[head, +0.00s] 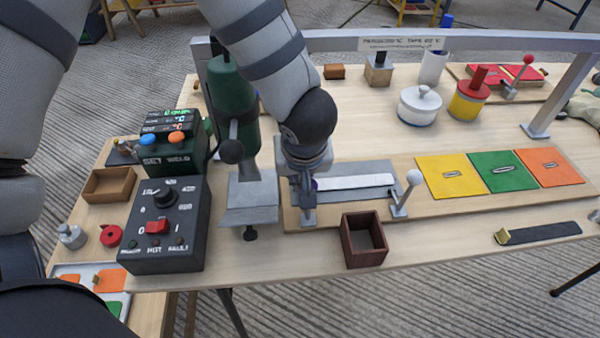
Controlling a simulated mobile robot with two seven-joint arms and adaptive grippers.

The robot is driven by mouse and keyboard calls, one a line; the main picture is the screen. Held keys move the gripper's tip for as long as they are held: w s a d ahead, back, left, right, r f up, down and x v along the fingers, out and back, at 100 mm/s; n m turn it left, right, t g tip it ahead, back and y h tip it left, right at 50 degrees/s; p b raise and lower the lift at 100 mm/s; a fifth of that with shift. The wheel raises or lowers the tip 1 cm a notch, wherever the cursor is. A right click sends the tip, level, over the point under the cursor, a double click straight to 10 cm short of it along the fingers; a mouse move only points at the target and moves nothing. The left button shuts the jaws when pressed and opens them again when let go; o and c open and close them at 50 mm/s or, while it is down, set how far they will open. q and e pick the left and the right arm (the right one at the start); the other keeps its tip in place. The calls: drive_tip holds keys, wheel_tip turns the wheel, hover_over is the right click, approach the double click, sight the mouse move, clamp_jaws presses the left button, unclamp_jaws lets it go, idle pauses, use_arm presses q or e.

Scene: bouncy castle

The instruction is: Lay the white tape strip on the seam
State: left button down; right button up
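A white strip (355,181), which looks like the tape, lies flat along a grey metal plate (365,168) on a wooden board. My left gripper (308,200) points down at the strip's left end, between the green press and a white-knobbed lever. Its fingers are small and partly hidden by the wrist, so I cannot tell whether they hold the strip. The strip hides what lies under it, and I cannot make out a seam there. My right gripper is not in view.
A green press (234,105) and a dark control box (165,225) stand left of the gripper. The white-knobbed lever (408,190) stands at the strip's right end. An empty brown box (363,240) is in front. Yellow, green and orange panels (503,171) lie right. A grey rail crosses behind.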

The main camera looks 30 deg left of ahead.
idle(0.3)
use_arm(q)
drive_tip(key=c, duration=1.1)
unclamp_jaws()
drive_tip(key=shift+r, duration=4)
drive_tip(key=shift+s+f, duration=0.1)
